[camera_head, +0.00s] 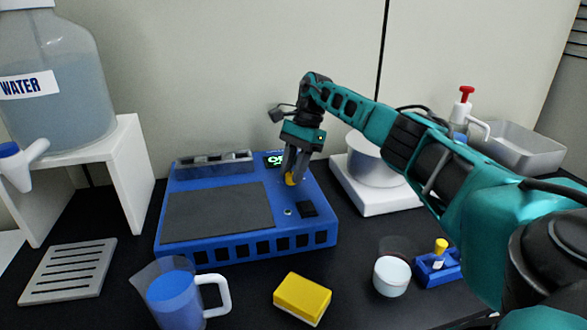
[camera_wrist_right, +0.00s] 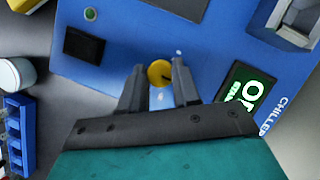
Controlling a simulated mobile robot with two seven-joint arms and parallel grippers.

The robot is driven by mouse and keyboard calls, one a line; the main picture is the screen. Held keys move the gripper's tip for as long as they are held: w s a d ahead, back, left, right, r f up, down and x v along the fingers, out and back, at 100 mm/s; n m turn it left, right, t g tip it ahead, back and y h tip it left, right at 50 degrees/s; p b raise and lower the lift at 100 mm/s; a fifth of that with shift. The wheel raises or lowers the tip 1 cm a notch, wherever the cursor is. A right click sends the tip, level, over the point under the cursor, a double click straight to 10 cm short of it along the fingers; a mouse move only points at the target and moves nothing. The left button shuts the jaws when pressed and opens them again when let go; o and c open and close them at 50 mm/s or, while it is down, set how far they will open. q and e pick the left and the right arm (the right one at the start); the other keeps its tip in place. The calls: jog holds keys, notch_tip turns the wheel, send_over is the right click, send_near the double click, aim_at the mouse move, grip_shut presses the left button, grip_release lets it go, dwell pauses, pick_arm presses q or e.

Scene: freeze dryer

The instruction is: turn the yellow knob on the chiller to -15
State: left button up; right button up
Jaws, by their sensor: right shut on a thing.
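The blue chiller (camera_head: 240,245) sits on the dark bench at the middle of the head view, with a dark flat panel on top. The yellow knob (camera_head: 289,180) is on its right side, partly hidden by my right gripper (camera_head: 296,172). In the right wrist view the yellow knob (camera_wrist_right: 160,73) lies between the two fingers of my right gripper (camera_wrist_right: 157,82), which is shut on it. The green-lit display (camera_wrist_right: 245,90) shows beside the knob; its reading is cut off and too blurred to tell. My left gripper is not in view.
A water jug (camera_head: 60,90) stands on a white stand at left. A pitcher (camera_head: 172,295), yellow sponge (camera_head: 302,298), white cup (camera_head: 391,275) and blue rack (camera_head: 438,268) stand in front. A white device with a metal pot (camera_head: 372,165) is right of the chiller, under my right arm.

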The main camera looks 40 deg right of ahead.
jog(key=shift+n, duration=0.3)
jog(key=o, duration=1.1)
jog(key=shift+c, duration=0.2)
jog(key=shift+r, duration=0.15)
jog(key=v, duration=0.6)
jog(key=shift+w+p, duration=0.1)
jog(key=shift+p, duration=0.25)
jog(key=shift+d+r, duration=0.2)
jog(key=shift+r, duration=0.4)
